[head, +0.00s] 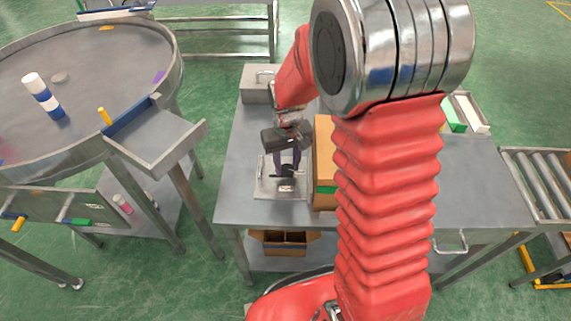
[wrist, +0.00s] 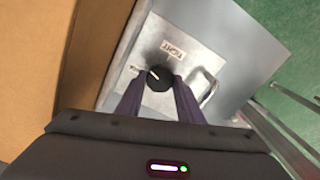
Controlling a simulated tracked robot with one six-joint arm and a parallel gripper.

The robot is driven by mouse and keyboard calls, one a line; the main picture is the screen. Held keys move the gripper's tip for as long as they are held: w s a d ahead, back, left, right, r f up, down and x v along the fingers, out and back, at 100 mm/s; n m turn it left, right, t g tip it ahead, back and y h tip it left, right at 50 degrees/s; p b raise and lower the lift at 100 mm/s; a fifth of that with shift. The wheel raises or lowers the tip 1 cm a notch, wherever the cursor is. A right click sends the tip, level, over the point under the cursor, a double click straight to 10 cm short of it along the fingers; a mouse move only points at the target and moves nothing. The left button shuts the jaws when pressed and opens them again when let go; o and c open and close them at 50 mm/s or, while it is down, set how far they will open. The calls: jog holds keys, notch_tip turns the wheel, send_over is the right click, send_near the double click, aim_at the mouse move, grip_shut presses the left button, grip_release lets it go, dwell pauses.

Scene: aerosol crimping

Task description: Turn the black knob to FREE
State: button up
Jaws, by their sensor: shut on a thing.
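The black knob (wrist: 159,79) sits on a pale metal plate (wrist: 128,66) in the wrist view. A short white pointer line on the knob points to the upper left. A white label (wrist: 174,50) just beyond the knob appears to read TIGHT. No FREE label is visible. My gripper (wrist: 158,86) is shut on the knob, with one dark finger on each side. In the head view my gripper (head: 287,166) reaches down over the plate (head: 267,189) on the grey table, and the knob is small and partly hidden there.
A metal handle (wrist: 208,88) stands right of the knob. A brown cardboard box (head: 324,150) is close on the right in the head view. A grey metal box (head: 257,83) stands at the table's back. A round turntable (head: 95,70) is to the left.

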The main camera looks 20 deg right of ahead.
aim_at(287, 168)
jog(key=shift+w+r+n, duration=0.1)
jog(key=shift+w+n, duration=0.05)
jog(key=shift+n, duration=0.7)
jog(key=shift+w+r+n, duration=0.1)
jog(key=shift+n, duration=0.75)
jog(key=o, duration=0.7)
jog(key=shift+f, duration=0.1)
jog(key=o, duration=0.4)
jog(key=shift+s, duration=0.15)
jog(key=shift+c, duration=0.2)
notch_tip(287, 168, up, 14)
jog(key=shift+f, duration=0.2)
